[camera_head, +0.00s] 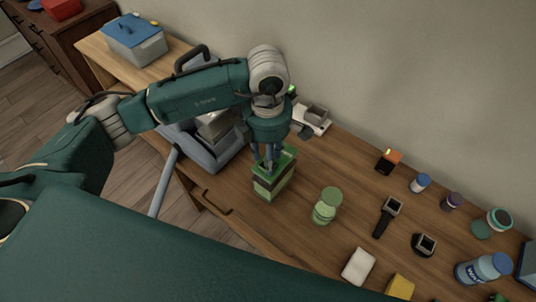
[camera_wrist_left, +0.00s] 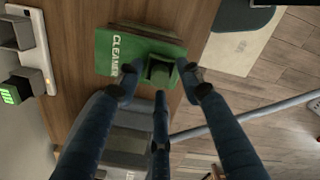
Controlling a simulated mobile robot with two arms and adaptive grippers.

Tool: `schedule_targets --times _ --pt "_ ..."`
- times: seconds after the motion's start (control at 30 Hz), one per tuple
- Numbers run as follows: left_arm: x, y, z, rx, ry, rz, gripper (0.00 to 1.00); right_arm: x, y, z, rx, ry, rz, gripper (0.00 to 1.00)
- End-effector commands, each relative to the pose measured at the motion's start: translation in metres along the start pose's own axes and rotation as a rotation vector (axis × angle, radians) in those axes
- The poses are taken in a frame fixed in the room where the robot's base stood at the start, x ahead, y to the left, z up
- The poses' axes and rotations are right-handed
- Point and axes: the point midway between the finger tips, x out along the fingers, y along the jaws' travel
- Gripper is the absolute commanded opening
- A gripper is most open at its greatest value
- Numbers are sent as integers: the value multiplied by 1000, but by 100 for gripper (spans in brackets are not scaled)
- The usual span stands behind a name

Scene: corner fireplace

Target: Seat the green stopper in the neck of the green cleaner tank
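The green cleaner tank (camera_head: 272,187) stands upright on the wooden table, a box with a pale band round it. In the left wrist view its green top (camera_wrist_left: 112,48) shows the word CLEANER. My left gripper (camera_head: 268,160) points down right over the tank. In the left wrist view the fingers of my left gripper (camera_wrist_left: 160,80) close round a dark green block, the green stopper (camera_wrist_left: 160,70), over the tank's top. The neck is hidden under the stopper and fingers, so I cannot tell how deep the stopper sits. My right gripper is not in view.
A light green jar (camera_head: 326,206) stands just right of the tank. A grey bin (camera_head: 205,150) is to its left and a white device (camera_head: 312,120) behind. The wall bounds the back.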

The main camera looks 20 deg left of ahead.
Motion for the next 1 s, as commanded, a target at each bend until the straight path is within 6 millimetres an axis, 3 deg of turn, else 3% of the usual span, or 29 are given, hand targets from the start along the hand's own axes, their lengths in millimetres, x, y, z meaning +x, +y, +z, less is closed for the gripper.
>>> schedule_targets --times 0.2,0.27,0.73,1.0 --pt "-6 0 0 0 0 0 37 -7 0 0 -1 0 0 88" --pt "-9 1 1 0 -2 2 37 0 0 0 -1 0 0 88" --pt "-103 1 1 1 -2 5 37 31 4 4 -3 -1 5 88" --pt "-123 0 0 0 0 1 37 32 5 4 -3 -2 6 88"
